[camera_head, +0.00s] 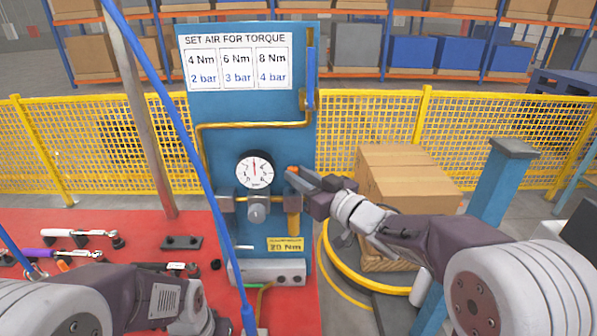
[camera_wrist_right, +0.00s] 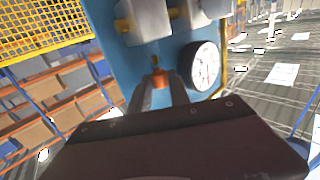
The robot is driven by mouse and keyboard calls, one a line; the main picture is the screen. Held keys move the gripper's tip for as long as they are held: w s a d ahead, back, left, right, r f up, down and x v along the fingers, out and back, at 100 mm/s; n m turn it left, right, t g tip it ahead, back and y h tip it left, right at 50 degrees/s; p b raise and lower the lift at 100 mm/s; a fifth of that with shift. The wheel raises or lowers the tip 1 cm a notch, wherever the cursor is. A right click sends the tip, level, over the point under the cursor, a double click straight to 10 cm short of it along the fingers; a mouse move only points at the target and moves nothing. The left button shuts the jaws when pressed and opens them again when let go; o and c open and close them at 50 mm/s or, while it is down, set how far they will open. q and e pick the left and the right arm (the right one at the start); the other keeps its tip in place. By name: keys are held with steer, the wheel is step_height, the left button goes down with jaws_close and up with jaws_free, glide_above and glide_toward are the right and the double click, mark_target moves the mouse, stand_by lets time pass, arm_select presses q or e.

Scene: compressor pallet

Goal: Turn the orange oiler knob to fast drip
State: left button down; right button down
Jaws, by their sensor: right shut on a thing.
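The orange oiler knob (camera_head: 293,169) is on the right side of the blue panel (camera_head: 222,105), just right of the round gauge (camera_head: 255,170). My right gripper (camera_head: 298,176) reaches in from the right and is shut on the knob. In the right wrist view the orange knob (camera_wrist_right: 160,77) shows between the two fingertips, with the gauge (camera_wrist_right: 201,66) to its right. The fingers hide part of the knob, and no drip marking is readable. My left arm is at the lower left over the red table, but its fingertips cannot be made out.
A grey regulator knob (camera_head: 258,209) sits below the gauge. The red table (camera_head: 130,222) holds several tools at the left. A blue hose (camera_head: 190,150) hangs in front of the panel. Cardboard boxes (camera_head: 400,165) stand behind my right arm, before a yellow fence (camera_head: 380,105).

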steer(key=shift+r+n+g+y, duration=0.15)
steer(key=shift+n+g+y, duration=0.15)
steer(key=c, duration=1.3)
jaws_free()
steer(key=shift+o, duration=0.5)
